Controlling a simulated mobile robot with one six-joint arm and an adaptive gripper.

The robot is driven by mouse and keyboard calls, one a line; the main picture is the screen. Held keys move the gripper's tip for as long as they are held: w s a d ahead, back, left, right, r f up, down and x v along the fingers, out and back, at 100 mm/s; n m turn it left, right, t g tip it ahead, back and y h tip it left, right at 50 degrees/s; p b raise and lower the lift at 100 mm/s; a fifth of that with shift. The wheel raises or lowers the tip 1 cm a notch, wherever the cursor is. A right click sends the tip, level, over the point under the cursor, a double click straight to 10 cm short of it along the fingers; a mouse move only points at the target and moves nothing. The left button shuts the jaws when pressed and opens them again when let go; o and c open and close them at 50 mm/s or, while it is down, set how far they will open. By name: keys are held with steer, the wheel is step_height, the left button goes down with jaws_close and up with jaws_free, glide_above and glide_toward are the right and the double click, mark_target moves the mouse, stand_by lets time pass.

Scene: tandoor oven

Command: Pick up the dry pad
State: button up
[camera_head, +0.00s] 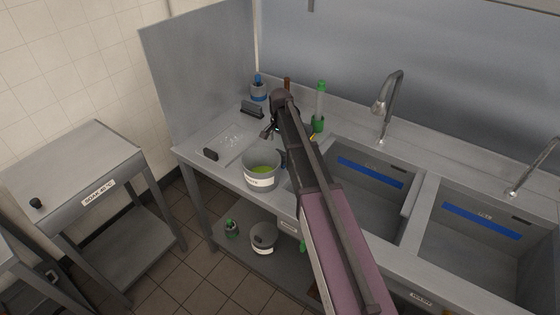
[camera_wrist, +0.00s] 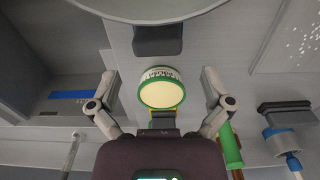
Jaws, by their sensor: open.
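My gripper (camera_wrist: 159,80) is open, with one finger on each side of the pad and visible gaps between. In the head view my gripper (camera_head: 283,131) is over the counter just behind the grey bucket, and my arm hides the pad.
Sinks (camera_head: 365,187) lie right.

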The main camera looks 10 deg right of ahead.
mark_target(281, 151)
steer(key=shift+f, duration=0.1)
steer(key=shift+s+f+b, duration=0.15)
steer(key=shift+f+b, duration=2.35)
steer(key=shift+b, duration=0.15)
steer(key=c, duration=1)
